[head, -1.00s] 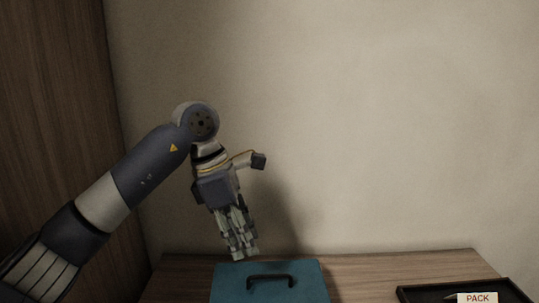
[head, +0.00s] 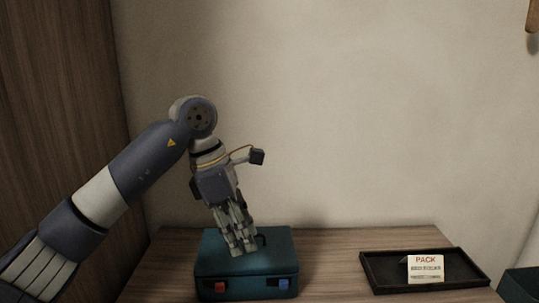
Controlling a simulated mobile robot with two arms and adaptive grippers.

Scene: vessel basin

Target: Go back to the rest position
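My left gripper (head: 242,249) hangs pointing down in the middle left of the head view. In the picture it overlaps the top of a teal case (head: 203,262), and it partly hides the case's dark handle. Its fingers look close together from this side, but I cannot tell whether they are open or shut. I see nothing held in it. My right gripper is not in view.
The teal case has a red latch and a blue latch on its front and stands on a wooden table (head: 330,270). A black tray (head: 378,283) with a white PACK label (head: 425,268) lies at right. A dark teal container (head: 520,285) shows at the right edge. Walls stand behind and left.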

